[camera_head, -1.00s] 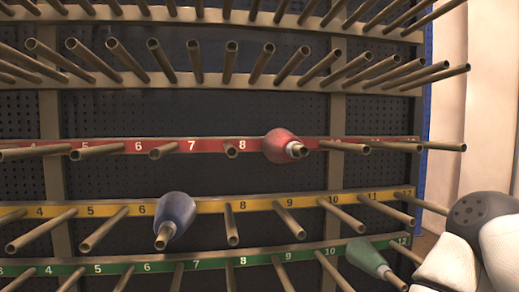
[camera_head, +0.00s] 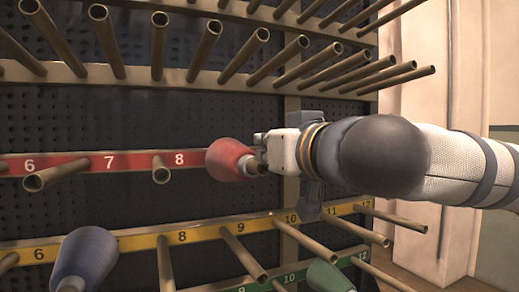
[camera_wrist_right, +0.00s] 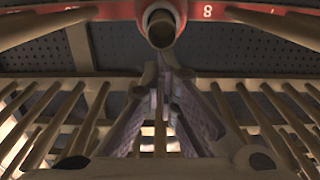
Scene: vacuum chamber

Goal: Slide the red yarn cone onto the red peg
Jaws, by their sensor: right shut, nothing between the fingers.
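The red yarn cone (camera_head: 230,160) sits around a peg on the red-labelled row (camera_head: 133,162), just right of number 8. Its narrow end points toward me, and the peg end shows past it. My right gripper (camera_head: 263,150) is at the narrow end of the cone, its fingers shut with nothing between them. In the right wrist view the cone (camera_wrist_right: 172,8) and the open peg end are at the top, just beyond the fingertips (camera_wrist_right: 162,68). I cannot tell whether the fingertips touch the cone. My left gripper is not in view.
A blue cone (camera_head: 88,254) sits on the yellow row (camera_head: 206,232) at lower left. A green cone (camera_head: 329,277) sits on the green row at the bottom. Bare pegs (camera_head: 258,50) stick out above and below my right arm, close around it.

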